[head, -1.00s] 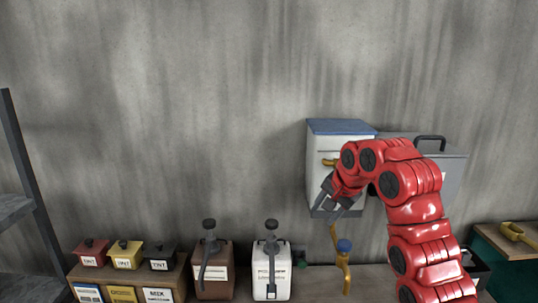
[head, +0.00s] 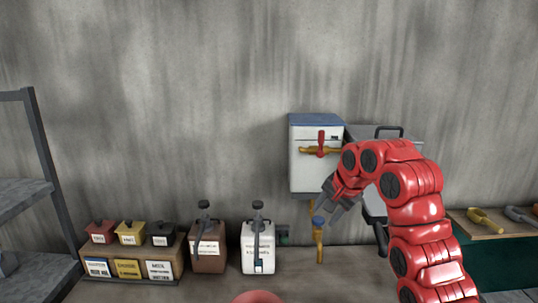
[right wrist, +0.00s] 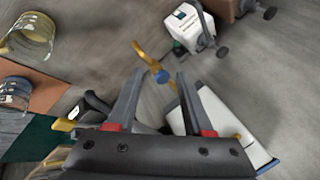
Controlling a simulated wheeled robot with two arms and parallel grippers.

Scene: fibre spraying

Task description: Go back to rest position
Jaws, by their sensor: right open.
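My right gripper (head: 338,203) hangs in front of the wall, just right of a white box with a blue lid (head: 305,172). Its fingers stand apart in the right wrist view (right wrist: 159,80), with nothing held between them. A yellow tap with a blue knob (head: 319,240) shows just below and left of the gripper. In the right wrist view the tap (right wrist: 148,58) appears beyond the fingertips. A brass valve with a red handle (head: 320,150) is on the white box's front, clear of the gripper. My left gripper is not in view.
A white canister (head: 258,248) and a brown canister (head: 208,250) stand left of the tap. Small tint boxes (head: 130,233) sit farther left, near a dark shelf rack (head: 42,150). A grey bin (head: 415,139) is partly behind my right arm. A green-sided bench (head: 490,262) holds tools at right.

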